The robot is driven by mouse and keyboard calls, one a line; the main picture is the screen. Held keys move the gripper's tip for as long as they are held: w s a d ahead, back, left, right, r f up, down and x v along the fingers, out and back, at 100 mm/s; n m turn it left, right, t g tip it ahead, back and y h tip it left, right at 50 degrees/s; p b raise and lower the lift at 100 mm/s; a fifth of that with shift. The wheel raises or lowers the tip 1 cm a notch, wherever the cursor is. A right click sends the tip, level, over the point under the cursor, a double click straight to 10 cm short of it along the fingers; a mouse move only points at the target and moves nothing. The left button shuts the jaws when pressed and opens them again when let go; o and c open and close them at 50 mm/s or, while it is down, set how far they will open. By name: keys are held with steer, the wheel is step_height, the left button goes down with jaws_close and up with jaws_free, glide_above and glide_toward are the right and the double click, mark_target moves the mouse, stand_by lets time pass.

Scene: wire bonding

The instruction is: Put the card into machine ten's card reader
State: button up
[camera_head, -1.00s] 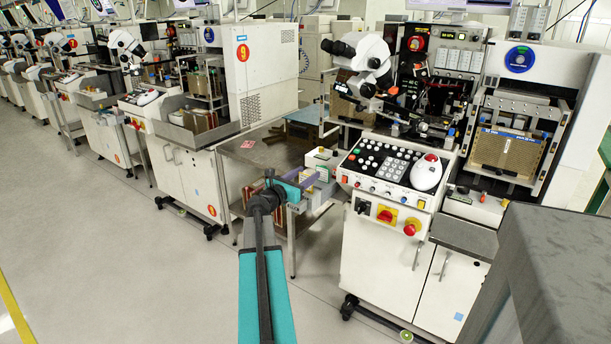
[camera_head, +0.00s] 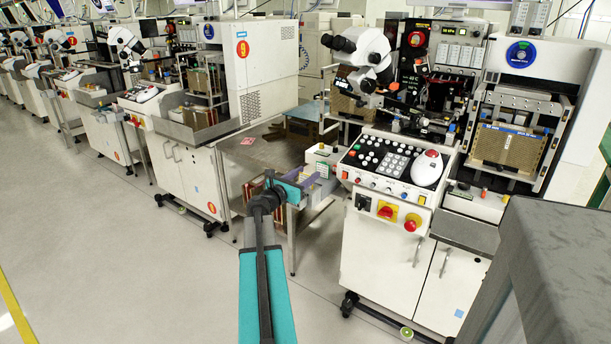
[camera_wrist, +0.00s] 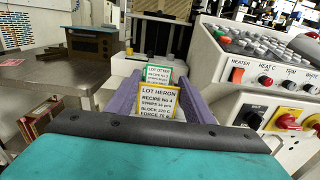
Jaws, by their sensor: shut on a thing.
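My gripper (camera_wrist: 165,92) has purple fingers and is shut on a yellow-bordered card (camera_wrist: 158,105) reading "LOT HERON, RECIPE No 4". The card stands upright between the fingers, facing the wrist camera. Just beyond it, a green-bordered card (camera_wrist: 158,74) reading "LOT OTTER" stands upright at a white box (camera_wrist: 122,66), perhaps the card reader. I cannot tell the gap between the two cards, and no slot shows. In the head view, my gripper (camera_head: 312,188) is left of the nearest machine's control panel, close to the small white box (camera_head: 322,158). No machine number is readable.
The white machine (camera_head: 385,250) with knobs and switches is close on the right. A metal table (camera_head: 262,160) with a dark case (camera_wrist: 92,42) lies to the left. A grey block (camera_head: 560,240) fills the lower right. The floor (camera_head: 130,270) at left is clear.

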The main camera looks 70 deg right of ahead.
steer(key=shift+f+b, duration=0.45)
steer(key=shift+f, duration=0.3)
steer(key=o, duration=1.1)
steer(key=shift+a, duration=0.1)
steer(key=v, duration=1.3)
steer(key=shift+a+p, duration=0.3)
steer(key=shift+w, duration=0.15)
